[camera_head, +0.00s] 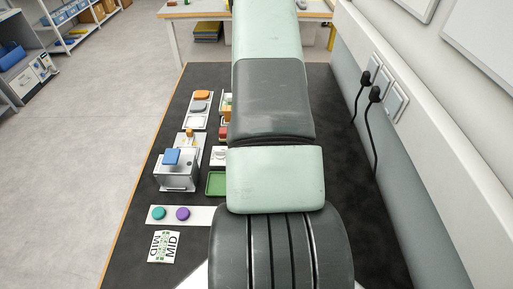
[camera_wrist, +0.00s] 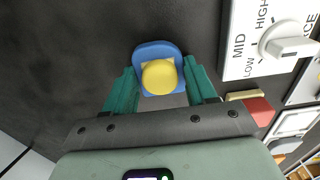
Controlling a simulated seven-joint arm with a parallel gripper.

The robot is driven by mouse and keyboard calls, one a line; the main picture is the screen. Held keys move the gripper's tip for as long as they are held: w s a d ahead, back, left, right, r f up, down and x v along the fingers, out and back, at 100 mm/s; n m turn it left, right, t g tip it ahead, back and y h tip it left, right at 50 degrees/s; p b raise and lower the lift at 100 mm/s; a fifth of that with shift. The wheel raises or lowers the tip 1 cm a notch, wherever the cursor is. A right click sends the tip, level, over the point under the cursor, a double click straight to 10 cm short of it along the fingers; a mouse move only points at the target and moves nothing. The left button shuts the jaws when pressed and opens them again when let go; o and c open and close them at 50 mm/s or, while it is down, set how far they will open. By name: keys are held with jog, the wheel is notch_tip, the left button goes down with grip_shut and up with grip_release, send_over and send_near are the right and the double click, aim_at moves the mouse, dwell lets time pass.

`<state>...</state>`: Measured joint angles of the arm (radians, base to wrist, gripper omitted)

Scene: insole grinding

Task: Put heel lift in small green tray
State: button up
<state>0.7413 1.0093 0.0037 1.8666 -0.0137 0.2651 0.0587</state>
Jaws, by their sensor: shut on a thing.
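In the wrist view, my gripper (camera_wrist: 160,72) has its two teal fingers closed on the sides of a blue, round-ended piece (camera_wrist: 152,48) with a round yellow knob (camera_wrist: 159,77) on it. This piece appears to be the heel lift. It is over the dark table; I cannot tell how high. In the head view, my arm hides the gripper and the held piece. A small green tray (camera_head: 216,184) lies on the table just left of my arm, its right side partly covered by it. The visible part of the tray looks empty.
A grey machine with a blue block on top (camera_head: 172,157) stands left of the tray. A white strip (camera_head: 198,216) with teal and purple knobs lies nearer. The wrist view shows a dial panel (camera_wrist: 240,60) and a red block (camera_wrist: 258,111). A wall borders the right.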

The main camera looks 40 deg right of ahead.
jog(key=shift+f, duration=0.1)
jog(key=o, duration=1)
notch_tip(320, 180, up, 11)
jog(key=shift+o, duration=0.6)
jog(key=shift+r, duration=0.65)
